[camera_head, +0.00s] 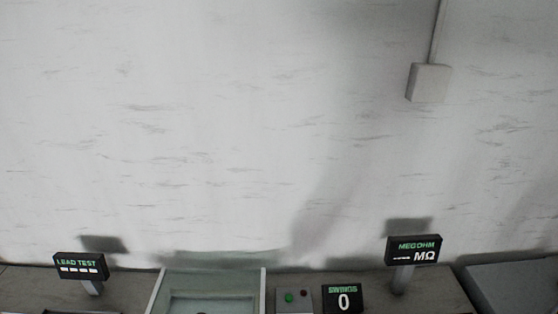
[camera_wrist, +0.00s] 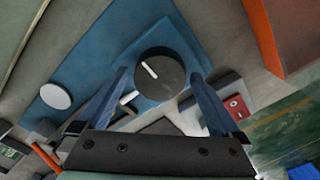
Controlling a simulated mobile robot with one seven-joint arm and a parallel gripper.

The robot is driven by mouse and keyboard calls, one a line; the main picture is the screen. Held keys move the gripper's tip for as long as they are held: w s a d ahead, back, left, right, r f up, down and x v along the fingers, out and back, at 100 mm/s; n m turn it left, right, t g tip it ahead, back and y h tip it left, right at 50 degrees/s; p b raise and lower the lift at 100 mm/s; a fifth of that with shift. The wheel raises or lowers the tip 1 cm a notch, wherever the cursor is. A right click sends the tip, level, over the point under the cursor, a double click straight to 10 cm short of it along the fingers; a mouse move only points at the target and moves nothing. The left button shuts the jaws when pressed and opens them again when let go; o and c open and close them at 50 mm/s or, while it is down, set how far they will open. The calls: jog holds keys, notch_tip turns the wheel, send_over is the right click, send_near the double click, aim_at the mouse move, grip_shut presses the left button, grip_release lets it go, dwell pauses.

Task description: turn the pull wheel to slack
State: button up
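A round dark wheel (camera_wrist: 165,82) with a white pointer line sits on a blue plate (camera_wrist: 125,50) in the wrist view; I take it to be the pull wheel. Its line points to the upper left. My gripper (camera_wrist: 160,74) is open, with its two blue fingers reaching up on either side of the wheel. A gap shows between each finger and the wheel; their height relative to it cannot be told. No label for slack can be read. Neither the wheel nor my gripper shows in the head view.
A white disc (camera_wrist: 56,95) lies left of the wheel. A red switch (camera_wrist: 236,105) and an orange panel (camera_wrist: 282,35) are to the right. The head view shows a lead test display (camera_head: 80,266), a megohm display (camera_head: 413,249) and a counter reading 0 (camera_head: 343,299).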

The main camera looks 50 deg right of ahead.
notch_tip(320, 180, up, 13)
jog(key=shift+b, duration=0.3)
dwell(0.4)
dwell(0.4)
